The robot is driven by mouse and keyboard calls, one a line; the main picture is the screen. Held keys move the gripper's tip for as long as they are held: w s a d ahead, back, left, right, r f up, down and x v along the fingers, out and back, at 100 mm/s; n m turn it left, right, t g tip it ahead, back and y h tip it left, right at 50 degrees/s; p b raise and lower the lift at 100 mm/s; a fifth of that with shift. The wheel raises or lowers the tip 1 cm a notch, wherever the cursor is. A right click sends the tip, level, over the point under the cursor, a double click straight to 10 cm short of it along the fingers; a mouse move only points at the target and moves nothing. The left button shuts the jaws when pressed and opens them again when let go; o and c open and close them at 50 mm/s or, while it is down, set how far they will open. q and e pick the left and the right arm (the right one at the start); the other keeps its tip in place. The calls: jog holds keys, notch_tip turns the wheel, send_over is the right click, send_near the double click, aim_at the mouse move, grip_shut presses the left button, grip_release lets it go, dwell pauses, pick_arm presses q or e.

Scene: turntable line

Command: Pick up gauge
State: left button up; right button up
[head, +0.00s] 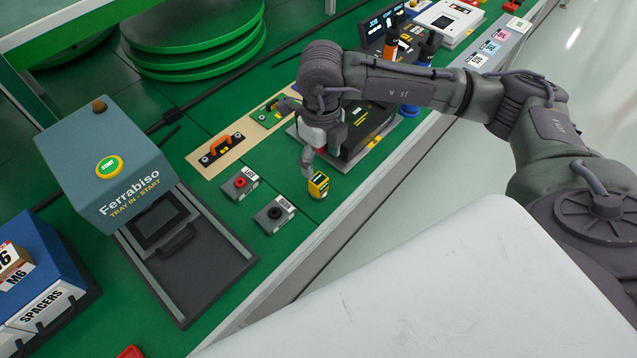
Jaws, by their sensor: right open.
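A small yellow and black block-like device (318,185), which appears to be the gauge, sits on the green bench top near its front edge. My right gripper (312,163) is just above and behind it, pointing down, with its fingers apart and nothing visible between them. One finger hangs close to the device's upper left side; I cannot tell whether it touches. The other finger is partly hidden by the wrist. My left gripper is out of view.
Two small grey button boxes, one red-topped (240,183) and one black-topped (274,214), stand left of the device. A dark machine (365,140) stands close behind my gripper. The Ferrabiso tray station (105,165) is at left. Bare green bench lies in front.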

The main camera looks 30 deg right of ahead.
aim_at(319, 179)
notch_tip(319, 179, down, 3)
jog(key=f, duration=0.1)
jog(key=f+p, duration=0.1)
jog(key=f, duration=0.2)
jog(key=shift+w+a, duration=0.1)
jog(key=shift+a, duration=0.15)
jog(key=shift+f, duration=0.6)
grip_shut()
jog(key=shift+r, duration=0.1)
